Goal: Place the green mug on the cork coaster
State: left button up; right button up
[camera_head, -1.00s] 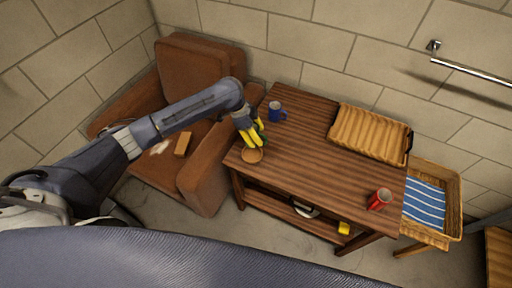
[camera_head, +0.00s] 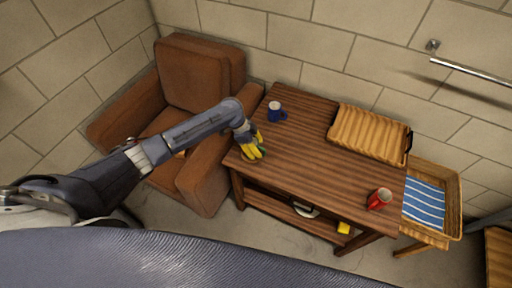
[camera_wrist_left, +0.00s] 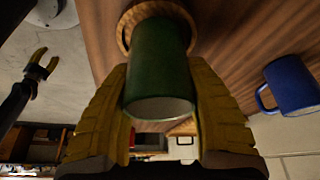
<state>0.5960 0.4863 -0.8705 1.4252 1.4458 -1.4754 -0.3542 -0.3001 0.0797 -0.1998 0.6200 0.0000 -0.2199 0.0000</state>
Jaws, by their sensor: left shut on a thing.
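The green mug (camera_wrist_left: 160,62) is between the yellow fingers of my left gripper (camera_wrist_left: 163,110), which is shut on it. In the wrist view its far end overlaps the round cork coaster (camera_wrist_left: 128,22); I cannot tell whether they touch. In the head view my left gripper (camera_head: 253,153) is low over the table's left front corner and hides the coaster and most of the mug. My right gripper (camera_wrist_left: 42,62) shows small at the left of the wrist view, its fingers apart and empty.
A blue mug (camera_head: 274,112) stands behind the left gripper on the wooden table (camera_head: 310,150). A red mug (camera_head: 379,199) is near the right front, and a ribbed wooden tray (camera_head: 368,135) at the back right. The table's middle is clear. A brown armchair (camera_head: 200,75) stands left.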

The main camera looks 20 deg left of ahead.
pick_arm(q)
jog(key=o, duration=1.4)
jog(key=shift+f, duration=0.1)
jog(key=shift+c, duration=0.2)
jog(key=v, duration=1.2)
jog(key=shift+r, duration=0.2)
